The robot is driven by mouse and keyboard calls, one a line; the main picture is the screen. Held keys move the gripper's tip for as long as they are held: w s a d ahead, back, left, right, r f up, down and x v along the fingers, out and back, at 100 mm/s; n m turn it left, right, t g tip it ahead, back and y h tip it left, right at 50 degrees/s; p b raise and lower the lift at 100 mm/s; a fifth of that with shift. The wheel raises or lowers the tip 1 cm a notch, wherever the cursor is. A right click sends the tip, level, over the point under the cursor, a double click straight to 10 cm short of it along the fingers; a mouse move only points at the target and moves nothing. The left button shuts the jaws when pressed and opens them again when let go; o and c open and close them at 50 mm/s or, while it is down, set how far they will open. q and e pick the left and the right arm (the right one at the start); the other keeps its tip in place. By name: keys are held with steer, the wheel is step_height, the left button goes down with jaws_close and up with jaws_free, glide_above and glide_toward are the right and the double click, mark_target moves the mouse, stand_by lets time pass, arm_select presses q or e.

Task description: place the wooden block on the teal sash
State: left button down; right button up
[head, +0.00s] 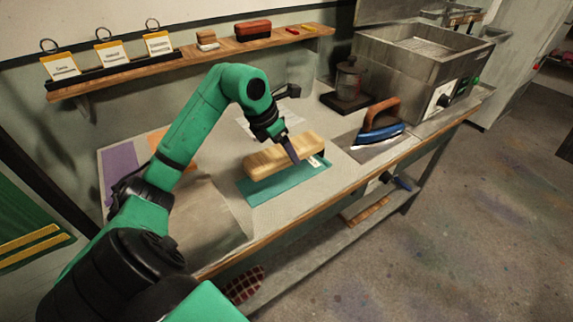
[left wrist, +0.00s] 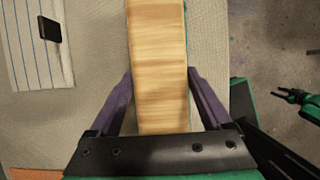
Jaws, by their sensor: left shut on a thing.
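In the left wrist view the sash (left wrist: 208,40) shows only to the right of the block. I cannot tell whether the block touches the sash. My right gripper (left wrist: 291,96) shows small at the right edge of the left wrist view.
A blue iron (head: 380,133) with a wooden handle stands to the right. A jar (head: 349,80) stands behind it, by a metal basin (head: 415,62). Purple (head: 119,168) and orange (head: 180,158) cloths lie left. A wall shelf (head: 180,64) runs above.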

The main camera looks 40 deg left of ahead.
mark_target(285, 174)
arm_select(q)
steer(key=shift+f, duration=0.4)
step_height(285, 174, down, 4)
steer(key=shift+r, duration=0.1)
steer(key=shift+f, duration=0.35)
jaws_free()
arm_select(e)
steer(key=shift+s+d+r, duration=0.1)
steer(key=shift+s+d, duration=0.1)
steer(key=shift+d, duration=0.1)
arm_select(q)
steer(key=shift+r, duration=0.15)
arm_select(e)
steer(key=shift+r, duration=0.1)
arm_select(q)
steer(key=shift+r, duration=0.15)
steer(key=b+v, duration=0.1)
steer(key=v, duration=1.1)
arm_select(e)
steer(key=shift+f, duration=0.85)
